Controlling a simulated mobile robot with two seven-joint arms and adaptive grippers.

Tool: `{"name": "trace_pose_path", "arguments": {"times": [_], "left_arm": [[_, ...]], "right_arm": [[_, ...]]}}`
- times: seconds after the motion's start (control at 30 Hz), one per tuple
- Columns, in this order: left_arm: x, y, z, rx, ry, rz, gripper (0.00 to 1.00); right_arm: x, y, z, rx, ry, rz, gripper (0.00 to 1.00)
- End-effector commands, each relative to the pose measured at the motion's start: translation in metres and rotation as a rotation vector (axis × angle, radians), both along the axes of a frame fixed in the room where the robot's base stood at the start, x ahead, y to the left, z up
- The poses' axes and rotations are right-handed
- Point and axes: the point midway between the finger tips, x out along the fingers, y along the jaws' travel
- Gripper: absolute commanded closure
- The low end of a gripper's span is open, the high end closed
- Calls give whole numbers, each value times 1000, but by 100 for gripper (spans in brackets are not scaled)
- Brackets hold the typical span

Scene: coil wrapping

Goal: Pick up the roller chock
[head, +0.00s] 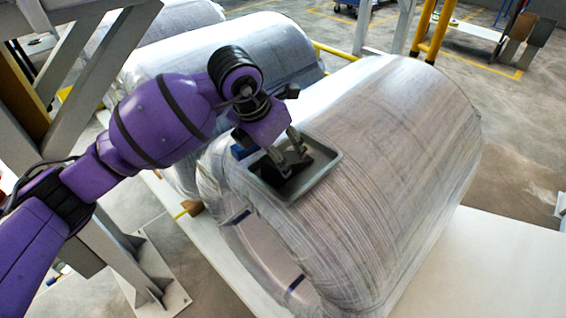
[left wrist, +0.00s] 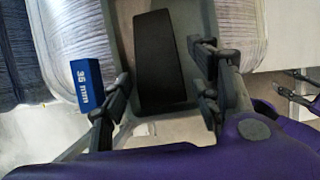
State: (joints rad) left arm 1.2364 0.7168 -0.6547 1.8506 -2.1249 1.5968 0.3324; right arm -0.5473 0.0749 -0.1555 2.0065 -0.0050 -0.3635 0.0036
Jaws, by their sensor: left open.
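The roller chock appears to be the black wedge-like block (head: 308,159) lying in a grey tray (head: 333,166) on top of the nearest wrapped coil. The block also shows in the left wrist view (left wrist: 160,55). My left gripper (head: 288,154) is over the tray, its fingers pointing down. In the left wrist view my left gripper (left wrist: 162,75) is open, one finger on each side of the block, with gaps visible between. I cannot tell how far the fingertips reach down. My right gripper is not seen in the head view.
A blue block marked "36 mm" (left wrist: 88,85) is beside the left finger in the left wrist view. The nearest wrapped coil (head: 400,130) fills the middle; another coil (head: 240,50) lies behind it. A grey steel frame (head: 85,80) stands at left.

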Motion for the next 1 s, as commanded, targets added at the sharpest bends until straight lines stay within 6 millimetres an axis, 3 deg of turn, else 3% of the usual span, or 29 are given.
{"name": "trace_pose_path", "arguments": {"times": [0.23, 0.4, 0.6, 1.0], "left_arm": [[14, -10, -32, -1, 2, 0, 44], [17, -13, -45, -1, 1, 1, 44], [18, -13, -45, -1, 0, 0, 44], [18, -14, -44, -3, -2, 0, 92]], "right_arm": [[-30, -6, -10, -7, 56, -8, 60], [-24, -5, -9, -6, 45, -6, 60], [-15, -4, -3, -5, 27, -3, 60], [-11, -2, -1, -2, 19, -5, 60]]}}
